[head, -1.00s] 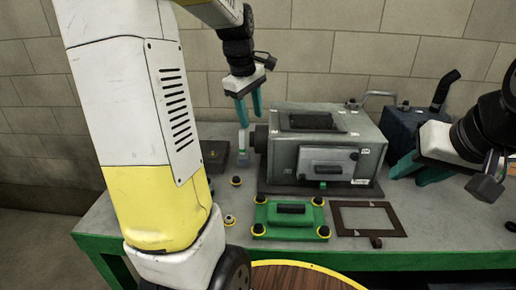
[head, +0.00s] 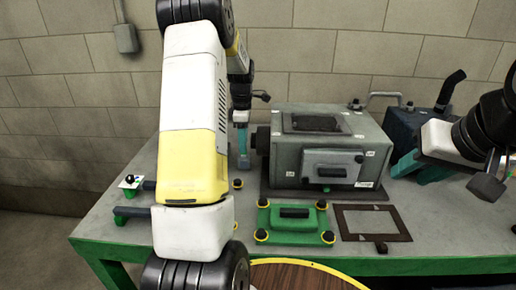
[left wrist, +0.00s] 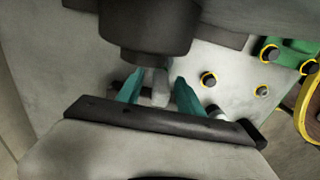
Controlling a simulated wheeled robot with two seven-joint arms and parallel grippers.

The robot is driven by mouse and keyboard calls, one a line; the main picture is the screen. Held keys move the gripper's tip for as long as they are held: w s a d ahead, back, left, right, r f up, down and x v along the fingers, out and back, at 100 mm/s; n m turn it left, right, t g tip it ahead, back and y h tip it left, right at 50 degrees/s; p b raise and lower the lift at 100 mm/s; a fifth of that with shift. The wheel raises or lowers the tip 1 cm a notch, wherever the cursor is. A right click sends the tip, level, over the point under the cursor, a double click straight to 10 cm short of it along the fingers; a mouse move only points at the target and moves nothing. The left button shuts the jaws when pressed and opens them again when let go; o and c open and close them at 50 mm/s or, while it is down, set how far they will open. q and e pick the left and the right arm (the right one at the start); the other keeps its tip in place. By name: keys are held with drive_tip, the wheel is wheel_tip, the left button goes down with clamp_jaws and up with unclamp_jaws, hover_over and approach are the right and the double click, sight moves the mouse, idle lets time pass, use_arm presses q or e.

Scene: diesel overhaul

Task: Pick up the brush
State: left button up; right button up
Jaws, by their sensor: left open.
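My left gripper (head: 242,138) points down at the left end of the grey engine block, partly hidden behind my own arm in the head view. In the left wrist view its two teal fingers (left wrist: 158,92) are apart. A small pale grey upright piece (left wrist: 159,84) shows between them, with no clear contact. It looks like the brush, but I cannot be sure.
The grey engine block (head: 320,150) stands mid-bench. In front lie a green cover (head: 295,222) and a dark rectangular frame (head: 371,222). Dark tools (head: 130,211) lie at the left. A blue-grey box (head: 400,130) stands behind the right gripper. A round wooden top (head: 300,278) is nearest.

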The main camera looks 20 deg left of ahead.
use_arm(q)
drive_tip(key=shift+f, duration=0.65)
clamp_jaws()
drive_tip(key=shift+r, duration=0.15)
